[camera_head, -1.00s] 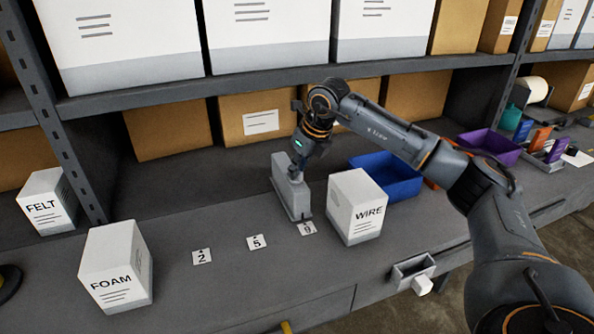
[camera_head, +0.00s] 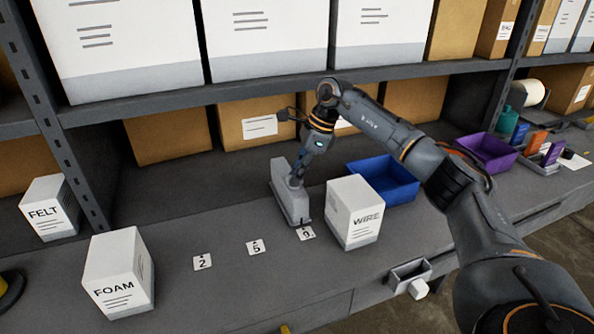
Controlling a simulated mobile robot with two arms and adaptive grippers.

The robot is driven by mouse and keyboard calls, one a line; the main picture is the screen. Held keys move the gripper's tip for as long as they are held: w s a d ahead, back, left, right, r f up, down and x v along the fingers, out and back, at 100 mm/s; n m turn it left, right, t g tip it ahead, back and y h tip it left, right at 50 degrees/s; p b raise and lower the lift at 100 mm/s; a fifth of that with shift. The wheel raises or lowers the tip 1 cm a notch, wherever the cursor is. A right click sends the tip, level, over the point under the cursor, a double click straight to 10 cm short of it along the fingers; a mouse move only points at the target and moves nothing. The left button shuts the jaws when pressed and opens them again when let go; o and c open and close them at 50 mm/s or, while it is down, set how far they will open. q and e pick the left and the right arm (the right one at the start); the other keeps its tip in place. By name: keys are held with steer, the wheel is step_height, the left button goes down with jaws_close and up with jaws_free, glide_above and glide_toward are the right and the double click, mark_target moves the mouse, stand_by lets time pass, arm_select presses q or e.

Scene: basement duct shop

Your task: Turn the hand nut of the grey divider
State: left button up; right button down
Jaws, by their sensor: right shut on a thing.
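The grey divider (camera_head: 287,198) stands upright on the bench, its front end beside the tag marked 9 (camera_head: 306,233) and left of the white WIRE box (camera_head: 354,212). My left gripper does not show.
Tags marked 2 (camera_head: 202,262) and 5 (camera_head: 255,248) lie on the bench to the left. White FOAM (camera_head: 119,273) and FELT (camera_head: 49,208) boxes stand farther left. A blue bin (camera_head: 391,184) sits behind the WIRE box. A shelf (camera_head: 260,91) runs above.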

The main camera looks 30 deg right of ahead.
steer(key=shift+w+n+g, duration=0.1)
steer(key=shift+n+g, duration=0.3)
steer(key=shift+n, duration=0.8)
steer(key=c, duration=1.4)
jaws_free()
steer(key=v, duration=1.2)
